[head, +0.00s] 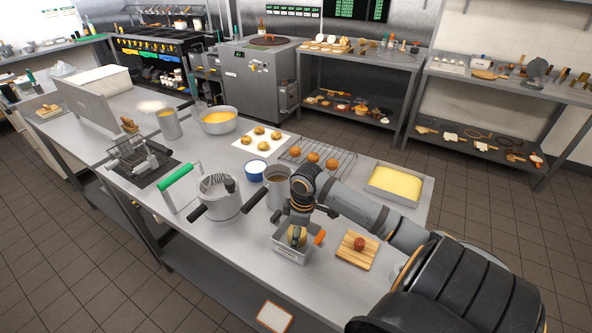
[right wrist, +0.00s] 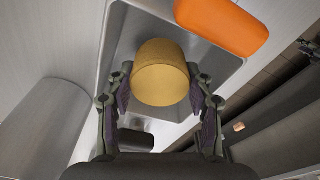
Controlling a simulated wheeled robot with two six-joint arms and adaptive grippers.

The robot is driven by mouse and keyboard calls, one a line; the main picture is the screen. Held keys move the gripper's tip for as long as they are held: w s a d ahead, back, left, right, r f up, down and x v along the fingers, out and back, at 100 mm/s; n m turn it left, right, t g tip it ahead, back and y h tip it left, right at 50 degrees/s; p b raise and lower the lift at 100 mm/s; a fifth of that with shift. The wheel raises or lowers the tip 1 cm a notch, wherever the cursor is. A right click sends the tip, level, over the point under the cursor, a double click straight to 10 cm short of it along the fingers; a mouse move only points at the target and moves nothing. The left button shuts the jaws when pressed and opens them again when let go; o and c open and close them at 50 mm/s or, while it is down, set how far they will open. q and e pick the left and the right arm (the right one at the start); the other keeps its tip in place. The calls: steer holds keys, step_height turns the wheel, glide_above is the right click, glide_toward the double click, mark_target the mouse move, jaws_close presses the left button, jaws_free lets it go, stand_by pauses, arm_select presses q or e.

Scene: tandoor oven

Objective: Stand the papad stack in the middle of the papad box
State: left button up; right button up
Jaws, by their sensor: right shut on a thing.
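The papad stack is a yellow-tan cylinder. In the head view the stack (head: 297,236) stands roughly upright at the mouth of the papad box, a small grey metal box (head: 290,255) near the table's front edge. My right gripper (head: 297,223) comes from above and is shut on the stack. In the right wrist view the stack (right wrist: 160,75) sits between both fingers, with the box's grey wall and floor (right wrist: 218,65) around it. Whether its lower end touches the box floor is hidden. My left gripper is not in view.
An orange block (head: 320,238) is at the box's right side; it also shows in the wrist view (right wrist: 222,22). A wooden board (head: 357,250) with a reddish ball lies to the right. Metal pots (head: 278,187) (head: 219,199) stand behind and left. A wire rack (head: 318,163) is further back.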

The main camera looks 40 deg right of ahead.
steer(key=shift+f, duration=0.65)
steer(key=shift+f, duration=0.1)
steer(key=o, duration=0.9)
steer(key=r, duration=0.7)
steer(key=s+d+r+p, duration=0.1)
steer(key=r, duration=0.3)
steer(key=shift+s+r, duration=0.1)
steer(key=shift+r, duration=0.55)
